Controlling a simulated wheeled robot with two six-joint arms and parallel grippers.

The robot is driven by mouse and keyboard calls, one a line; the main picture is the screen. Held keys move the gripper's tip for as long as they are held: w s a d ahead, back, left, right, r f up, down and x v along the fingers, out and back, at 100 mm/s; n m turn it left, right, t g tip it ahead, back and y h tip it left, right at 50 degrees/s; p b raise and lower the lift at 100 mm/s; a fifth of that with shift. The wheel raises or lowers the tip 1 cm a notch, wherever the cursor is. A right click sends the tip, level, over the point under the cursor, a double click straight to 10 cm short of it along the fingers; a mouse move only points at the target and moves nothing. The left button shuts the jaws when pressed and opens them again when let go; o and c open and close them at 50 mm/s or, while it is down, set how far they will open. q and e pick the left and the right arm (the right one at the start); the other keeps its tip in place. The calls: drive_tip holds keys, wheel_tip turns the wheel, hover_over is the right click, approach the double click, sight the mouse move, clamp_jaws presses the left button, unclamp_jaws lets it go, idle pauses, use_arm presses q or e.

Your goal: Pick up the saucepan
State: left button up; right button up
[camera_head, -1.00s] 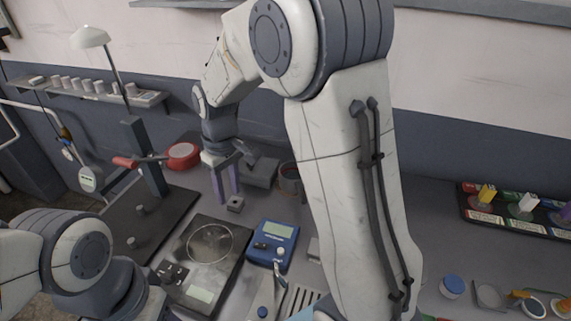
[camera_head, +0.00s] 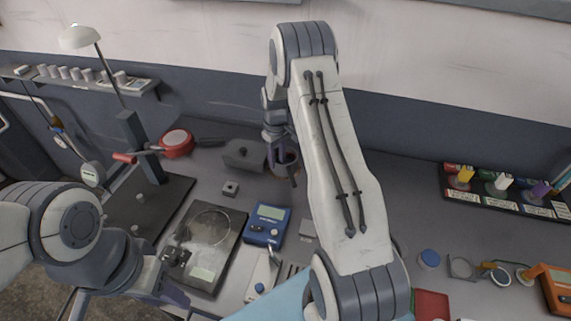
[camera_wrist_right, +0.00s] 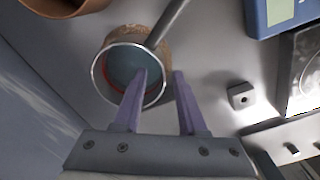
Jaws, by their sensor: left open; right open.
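The saucepan (camera_wrist_right: 128,78) is a small round pot with a pale rim, a brownish outer wall and a grey-blue inside. Its straight grey handle (camera_wrist_right: 168,24) runs up and right in the right wrist view. In the head view the saucepan (camera_head: 287,161) is partly hidden by my right arm and gripper. My right gripper (camera_wrist_right: 159,74) is open, with one purple finger over the pot's opening and the other just outside its wall; contact cannot be told. My left gripper (camera_head: 172,292) is low at the left, partly hidden by its own arm, open and away from the saucepan.
A grey block-like object (camera_head: 243,154) stands left of the saucepan. A small holed block (camera_head: 231,188), blue meter (camera_head: 267,225) and scale (camera_head: 226,236) lie nearer. A brown vessel (camera_wrist_right: 66,4) is beside the pot.

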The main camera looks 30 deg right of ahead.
sight(278, 174)
drive_tip(key=shift+s+f+p, duration=0.15)
drive_tip(key=shift+f+p, duration=0.5)
drive_tip(key=shift+f, duration=1.25)
clamp_jaws()
